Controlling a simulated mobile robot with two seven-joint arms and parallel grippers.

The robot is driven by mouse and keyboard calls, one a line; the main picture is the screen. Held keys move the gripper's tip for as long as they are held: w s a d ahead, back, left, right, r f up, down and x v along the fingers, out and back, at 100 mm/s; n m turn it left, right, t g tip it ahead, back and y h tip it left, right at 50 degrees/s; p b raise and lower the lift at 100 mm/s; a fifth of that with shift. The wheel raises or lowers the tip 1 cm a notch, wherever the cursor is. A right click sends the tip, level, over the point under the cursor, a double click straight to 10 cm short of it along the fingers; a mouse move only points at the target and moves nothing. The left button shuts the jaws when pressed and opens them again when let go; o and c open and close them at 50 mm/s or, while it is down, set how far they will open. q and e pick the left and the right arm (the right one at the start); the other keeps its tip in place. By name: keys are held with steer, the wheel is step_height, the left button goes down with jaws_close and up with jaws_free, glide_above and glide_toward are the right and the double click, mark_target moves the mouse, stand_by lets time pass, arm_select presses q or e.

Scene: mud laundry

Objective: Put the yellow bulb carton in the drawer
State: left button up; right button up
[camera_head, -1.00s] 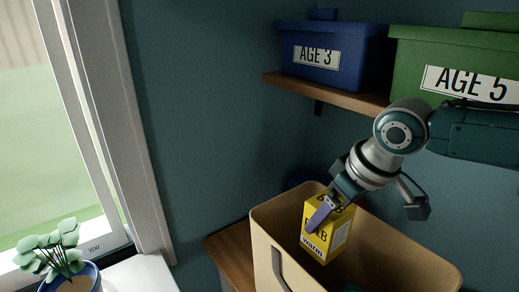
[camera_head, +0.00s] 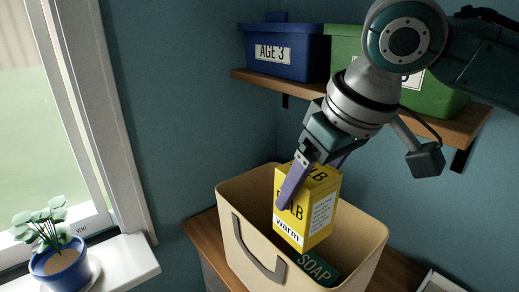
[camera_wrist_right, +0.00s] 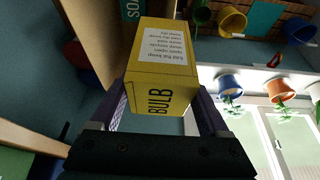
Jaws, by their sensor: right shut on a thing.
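The yellow bulb carton (camera_head: 316,212) is marked BULB and "warm". It is upright, slightly tilted, above the opening of a beige drawer-like bin (camera_head: 247,237) with a dark handle on its front. My right gripper (camera_head: 308,190) is shut on the carton, its purple fingers on opposite sides. In the right wrist view the carton (camera_wrist_right: 163,62) fills the space between the fingers. A dark green soap box (camera_head: 315,268) lies inside the bin, below the carton. Whether the carton touches the bin I cannot tell. My left gripper is not in view.
A wooden shelf (camera_head: 262,82) above holds a blue AGE 3 box (camera_head: 283,50) and a green box (camera_head: 440,97). A plant in a blue pot (camera_head: 60,270) stands on the white sill at left. The bin stands on a wooden top (camera_head: 205,240).

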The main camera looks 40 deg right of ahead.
steer(key=s+a+r, duration=0.1)
steer(key=a+r, duration=0.3)
steer(key=r, duration=0.3)
steer(key=s+a+r, duration=0.2)
steer(key=a+r, duration=0.3)
steer(key=r, duration=0.2)
steer(key=shift+r, duration=0.3)
steer(key=shift+s, duration=0.1)
